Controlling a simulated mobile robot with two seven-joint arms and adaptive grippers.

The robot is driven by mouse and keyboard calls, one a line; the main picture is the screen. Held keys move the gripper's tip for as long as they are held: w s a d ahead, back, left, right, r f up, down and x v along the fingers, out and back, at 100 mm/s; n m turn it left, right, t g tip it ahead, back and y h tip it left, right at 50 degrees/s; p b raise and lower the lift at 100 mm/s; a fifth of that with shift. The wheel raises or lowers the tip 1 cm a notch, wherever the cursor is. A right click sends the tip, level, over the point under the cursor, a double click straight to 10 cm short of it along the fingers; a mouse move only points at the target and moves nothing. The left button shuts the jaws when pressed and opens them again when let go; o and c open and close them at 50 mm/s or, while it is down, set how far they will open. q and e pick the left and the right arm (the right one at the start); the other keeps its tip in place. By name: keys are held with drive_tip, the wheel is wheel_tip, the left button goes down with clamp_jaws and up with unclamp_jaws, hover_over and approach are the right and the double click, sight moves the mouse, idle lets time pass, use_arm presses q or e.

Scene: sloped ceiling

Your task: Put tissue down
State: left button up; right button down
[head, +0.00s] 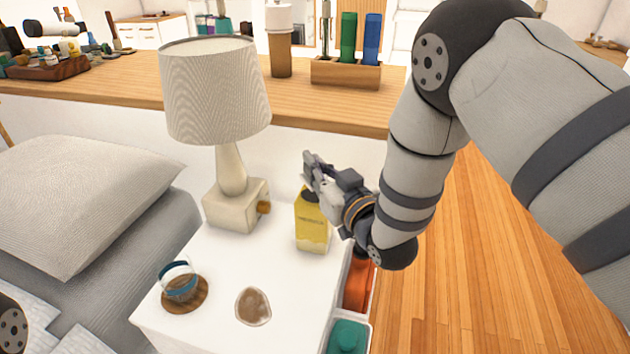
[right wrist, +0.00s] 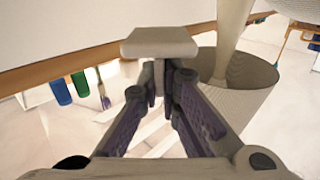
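No clear sheet of tissue shows. A flat, pale-brown patch (head: 253,306) lies on the white bedside table (head: 225,265); I cannot tell whether it is a spill or a soaked tissue. My right gripper (head: 310,172) hangs above the yellow carton (head: 313,225), at the right side of the table. In the right wrist view its fingers (right wrist: 161,82) slope in and come together at the tips. A pale block (right wrist: 160,43) shows at the tips; I cannot tell whether it is part of the gripper. My left gripper is out of view.
A lamp (head: 215,95) stands at the back of the table. A glass (head: 177,279) stands on a round wooden coaster (head: 198,301) at the front left. Drawers with orange (head: 358,285) and green (head: 347,338) contents are at the right side. A bed pillow (head: 80,195) is at left.

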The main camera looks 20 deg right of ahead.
sight(315, 220)
wheel_tip(315, 220, down, 3)
drive_tip(key=shift+s+f, duration=0.1)
drive_tip(key=shift+s+f+b, duration=0.1)
drive_tip(key=shift+f+b, duration=0.25)
drive_tip(key=shift+f, duration=0.2)
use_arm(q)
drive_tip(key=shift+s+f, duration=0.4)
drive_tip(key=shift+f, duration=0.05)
use_arm(e)
drive_tip(key=c, duration=1.8)
unclamp_jaws()
